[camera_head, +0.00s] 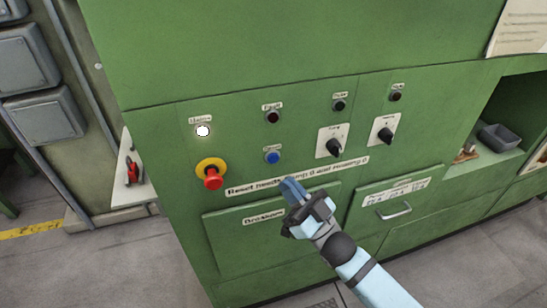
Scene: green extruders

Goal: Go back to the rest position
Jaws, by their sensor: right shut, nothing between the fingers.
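My right gripper (292,188) is in the head view, in front of the green machine cabinet (180,120). Its blue fingers are shut with nothing between them. They point up and left, just below the blue button (272,157) and over the label strip under it. I cannot tell whether the fingertips touch the panel. My right arm comes in from the lower right. My left gripper is not in view.
The panel carries a red emergency stop (212,178) on a yellow ring, a lit white lamp (203,131), and two black rotary knobs (334,147). A drawer handle (396,212) sticks out at lower right. An open shelf holds a grey bin (502,137). Grey floor (130,270) is clear at lower left.

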